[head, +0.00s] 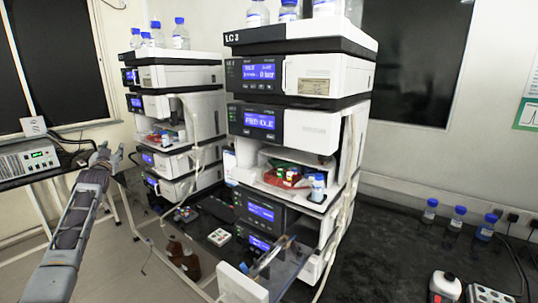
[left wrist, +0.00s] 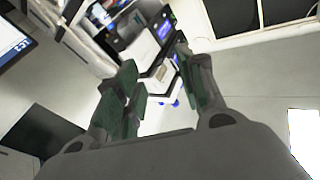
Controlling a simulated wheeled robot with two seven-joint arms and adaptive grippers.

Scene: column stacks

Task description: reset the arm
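My left arm comes in from the left in the head view. Its gripper (head: 104,155) is raised in front of the left column stack, apart from it. In the left wrist view the two fingers of the left gripper (left wrist: 158,75) stand apart with nothing held between them. The left column stack (head: 178,78) and the nearer stack marked LC 3 (head: 300,40) stand upright. My right gripper is not in view.
Blue-capped bottles (head: 181,34) stand on the stacks. More bottles (head: 457,218) stand at the right on the dark bench (head: 400,235). Brown bottles (head: 190,265) stand low down.

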